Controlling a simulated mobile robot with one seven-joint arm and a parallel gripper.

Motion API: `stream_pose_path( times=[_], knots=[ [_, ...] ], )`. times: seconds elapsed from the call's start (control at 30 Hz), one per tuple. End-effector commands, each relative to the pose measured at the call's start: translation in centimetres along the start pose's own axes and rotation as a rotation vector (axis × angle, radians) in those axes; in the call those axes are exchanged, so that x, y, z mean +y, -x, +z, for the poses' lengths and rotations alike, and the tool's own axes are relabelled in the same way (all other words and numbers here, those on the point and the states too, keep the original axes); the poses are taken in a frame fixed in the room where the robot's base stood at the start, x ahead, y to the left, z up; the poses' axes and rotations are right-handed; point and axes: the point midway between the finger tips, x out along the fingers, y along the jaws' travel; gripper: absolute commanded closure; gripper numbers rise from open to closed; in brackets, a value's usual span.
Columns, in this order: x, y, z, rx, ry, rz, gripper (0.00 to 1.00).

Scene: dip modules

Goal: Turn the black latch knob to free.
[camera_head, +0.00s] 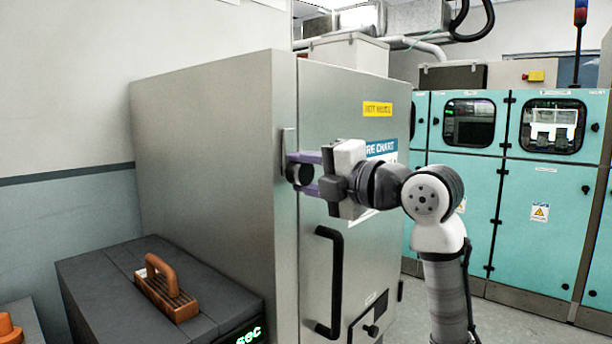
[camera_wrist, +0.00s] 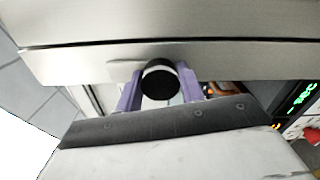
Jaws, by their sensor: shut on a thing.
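The black latch knob (camera_head: 304,173) sits near the left edge of the grey cabinet's front door (camera_head: 345,105), above a long black handle. My gripper (camera_head: 305,173) reaches it from the right, with its purple fingers above and below the knob. In the wrist view, the round black knob (camera_wrist: 159,80) with a pale band lies between the two purple fingertips (camera_wrist: 160,85). The gripper is shut on the knob. The knob's base and any position marking are hidden.
The black bar handle (camera_head: 331,280) stands out from the door below my gripper. A dark box (camera_head: 95,290) with a brown-handled tool (camera_head: 165,287) on it stands at lower left. Teal cabinets (camera_head: 535,215) stand behind to the right.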

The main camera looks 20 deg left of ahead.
Motion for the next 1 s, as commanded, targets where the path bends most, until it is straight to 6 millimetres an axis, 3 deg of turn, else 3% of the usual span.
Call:
stream_pose_path(
  times=[0.47, 0.5, 0.63, 1.0],
  knots=[
    [-0.04, 0.00, -0.05, 0.001, 0.017, -0.002, 1.00],
    [-0.04, 0.00, -0.05, 0.001, 0.017, -0.002, 0.59],
    [-0.03, 0.00, -0.04, 0.001, 0.016, -0.001, 0.42],
    [-0.05, 0.50, 0.01, 0.000, 0.014, 0.000, 0.41]
  ],
)
